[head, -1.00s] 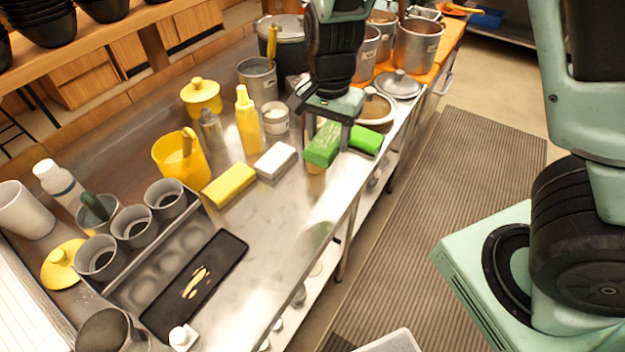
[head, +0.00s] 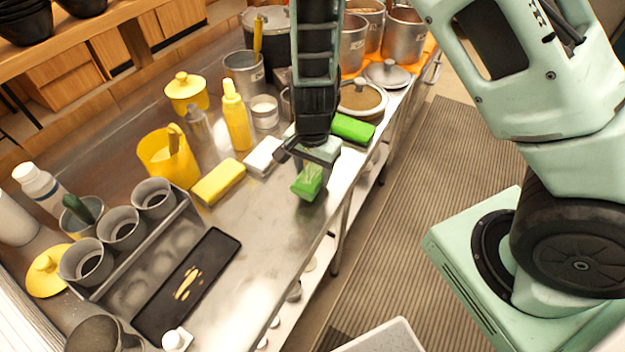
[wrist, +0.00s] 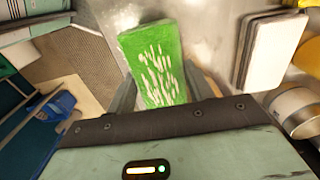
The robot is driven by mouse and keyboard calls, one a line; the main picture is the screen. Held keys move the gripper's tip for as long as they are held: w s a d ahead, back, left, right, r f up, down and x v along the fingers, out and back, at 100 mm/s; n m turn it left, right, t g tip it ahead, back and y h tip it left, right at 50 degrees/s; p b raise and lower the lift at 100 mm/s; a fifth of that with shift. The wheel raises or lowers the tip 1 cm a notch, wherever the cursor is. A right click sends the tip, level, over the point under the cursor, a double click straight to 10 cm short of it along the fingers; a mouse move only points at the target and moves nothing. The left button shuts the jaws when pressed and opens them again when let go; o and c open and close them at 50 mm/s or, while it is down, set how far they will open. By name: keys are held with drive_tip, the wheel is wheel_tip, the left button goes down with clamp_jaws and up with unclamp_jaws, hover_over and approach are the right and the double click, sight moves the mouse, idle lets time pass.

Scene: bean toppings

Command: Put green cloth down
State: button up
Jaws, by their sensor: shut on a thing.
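The green cloth (head: 307,183) is a small block-shaped folded cloth. My gripper (head: 316,168) is shut on it near the front edge of the steel counter (head: 262,232). In the wrist view the cloth (wrist: 156,62) shows green with white flecks between my two fingers (wrist: 160,90). I cannot tell from these views whether its underside touches the counter. A second green block (head: 352,129) lies behind my gripper, by the counter edge.
A white block (head: 262,157) and a yellow block (head: 219,181) lie to the left of my gripper. A yellow bottle (head: 237,122) stands behind them. A dark tray (head: 210,262) lies at the front left. The counter between tray and gripper is clear.

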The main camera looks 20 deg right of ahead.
sight(312, 181)
drive_tip(key=shift+f, duration=1.8)
drive_tip(key=shift+f, duration=0.15)
drive_tip(key=o, duration=1.1)
drive_tip(key=shift+c, duration=0.2)
wheel_tip(312, 181, up, 12)
drive_tip(key=shift+r+p, duration=0.1)
drive_tip(key=shift+p, duration=0.3)
drive_tip(key=s+a+r+n, duration=0.3)
drive_tip(key=s+r+n, duration=0.4)
drive_tip(key=s+n, duration=0.2)
drive_tip(key=s+a+r+n, duration=0.3)
drive_tip(key=s+r+n, duration=0.3)
drive_tip(key=s+n, duration=0.3)
drive_tip(key=shift+s+a+r+n+y, duration=0.15)
drive_tip(key=shift+s+r+n+y, duration=0.2)
drive_tip(key=shift+s, duration=0.7)
